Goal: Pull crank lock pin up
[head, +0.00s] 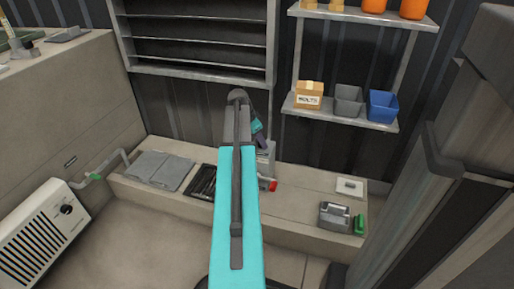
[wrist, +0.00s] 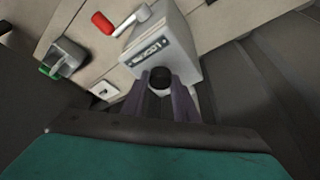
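The crank box (wrist: 160,45) is a grey housing with a label on its face, on the bench in the wrist view. Its crank arm (wrist: 132,20) ends in a red handle (wrist: 102,23). The lock pin (wrist: 161,77) shows as a black round knob on a pale collar at the box's near side. My gripper (wrist: 162,88) has its two dark purple fingers apart, one on each side of the knob. I cannot tell whether they touch it. In the head view the box (head: 265,160) and red handle (head: 272,185) are partly hidden behind my arm; the knob is hidden there.
A grey device with a green part (head: 335,216) and a white plate (head: 350,187) lie on the bench to the right. A black tray (head: 201,183) and grey mats (head: 160,170) lie to the left. A shelf with bins (head: 348,101) hangs above.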

